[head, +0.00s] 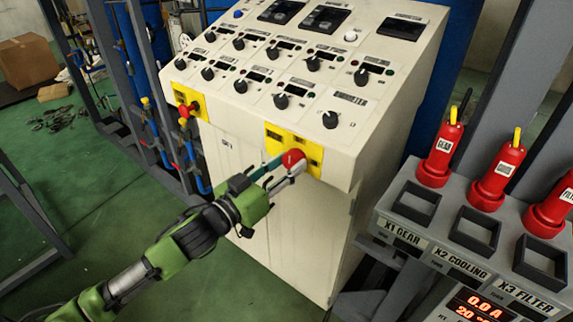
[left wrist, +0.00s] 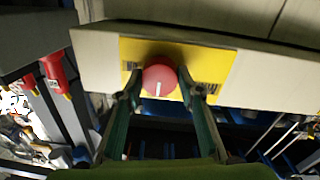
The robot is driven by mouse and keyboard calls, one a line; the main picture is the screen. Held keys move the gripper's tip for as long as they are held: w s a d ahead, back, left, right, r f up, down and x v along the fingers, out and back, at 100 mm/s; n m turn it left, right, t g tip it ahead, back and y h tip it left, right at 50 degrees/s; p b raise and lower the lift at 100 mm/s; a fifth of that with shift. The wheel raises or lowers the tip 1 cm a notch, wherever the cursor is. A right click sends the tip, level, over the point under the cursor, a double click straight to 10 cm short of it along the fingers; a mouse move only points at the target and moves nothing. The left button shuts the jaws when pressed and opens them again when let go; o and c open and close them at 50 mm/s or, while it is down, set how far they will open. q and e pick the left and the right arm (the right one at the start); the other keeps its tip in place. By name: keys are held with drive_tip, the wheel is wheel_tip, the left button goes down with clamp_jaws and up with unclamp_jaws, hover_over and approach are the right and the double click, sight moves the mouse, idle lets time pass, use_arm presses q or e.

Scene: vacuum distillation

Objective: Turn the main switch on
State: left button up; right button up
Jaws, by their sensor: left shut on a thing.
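The main switch is a red round knob (head: 293,159) on a yellow plate (head: 275,137) at the front lower edge of the cream control cabinet. My left gripper (head: 284,168) reaches it from the lower left and is shut on the knob. In the left wrist view the red knob (left wrist: 160,75) sits between the two fingers, with its white mark pointing toward the bottom of the picture. The yellow plate (left wrist: 220,64) shows behind it; its lettering is partly covered by the fingertips. My right gripper is in neither view.
The cabinet's sloped panel (head: 285,75) carries several black knobs and small displays. A second red knob (head: 186,110) on a yellow plate is at its left corner. Red plugs (head: 441,150) stand in a grey unit at the right.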

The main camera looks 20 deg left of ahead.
use_arm(q)
drive_tip(key=m+p, duration=0.2)
drive_tip(key=m, duration=0.1)
drive_tip(key=shift+r+m, duration=0.1)
drive_tip(key=shift+m, duration=0.3)
drive_tip(key=m+p, duration=0.1)
drive_tip(key=m, duration=0.3)
drive_tip(key=shift+p, duration=0.3)
drive_tip(key=m+p, duration=0.1)
drive_tip(key=m, duration=0.3)
drive_tip(key=shift+m, duration=0.4)
drive_tip(key=m+p, duration=0.1)
drive_tip(key=m, duration=0.3)
drive_tip(key=shift+m+y, duration=0.3)
drive_tip(key=shift+y, duration=0.1)
drive_tip(key=o, duration=1.1)
